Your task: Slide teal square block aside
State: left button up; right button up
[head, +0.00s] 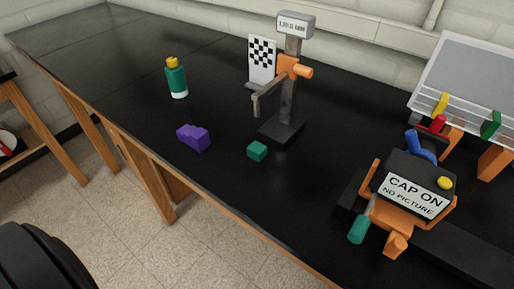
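The teal square block (257,151) lies on the black tabletop (215,195), just in front of the dark base of an upright stand. A little gap of bare tabletop separates it from the purple block (193,138) on its left. Nothing touches the teal block from above. Neither of my grippers shows in the head view.
The stand (291,85) has an orange joint and a drooping arm. A checkered card (262,60) and a green bottle (176,78) stand behind. A black box labelled "CAP ON" (414,180) with orange parts and a teal cylinder (358,229) are at right. The table front is clear.

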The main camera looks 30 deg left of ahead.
aim_at(256, 151)
jog(key=i+j+z, duration=0.1)
jog(key=j+z, duration=0.2)
jog(key=j, duration=0.6)
jog(key=j+z, duration=0.3)
jog(key=j, duration=0.65)
jog(key=j+z, duration=0.35)
jog(key=j, duration=0.55)
jog(key=k, duration=0.05)
